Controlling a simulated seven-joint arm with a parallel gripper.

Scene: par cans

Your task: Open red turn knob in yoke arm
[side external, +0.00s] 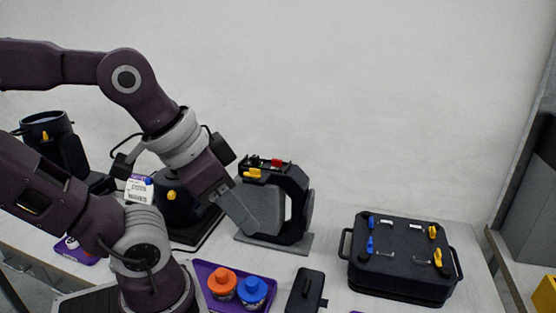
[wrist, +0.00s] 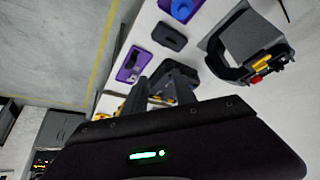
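The black yoke arm (side external: 300,190) stands upright on a grey base in the middle of the side external view. It also shows at the upper right of the wrist view (wrist: 222,62). The red turn knob (side external: 277,162) is on its top, near a yellow knob (side external: 252,174). In the wrist view the red knob (wrist: 257,78) sits at the yoke's near end. My gripper (side external: 243,215) points down to the right, in front of the yoke's left side and below the red knob. Its fingers (wrist: 172,92) look apart, with nothing seen between them. Contact with the yoke cannot be told.
A black case (side external: 402,275) with blue, white and yellow fittings stands at the right. A purple tray (side external: 207,271) holds an orange and a blue jar at the front. A small black box (side external: 306,292) lies beside it. Black lamp housings (side external: 180,212) stand behind my arm.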

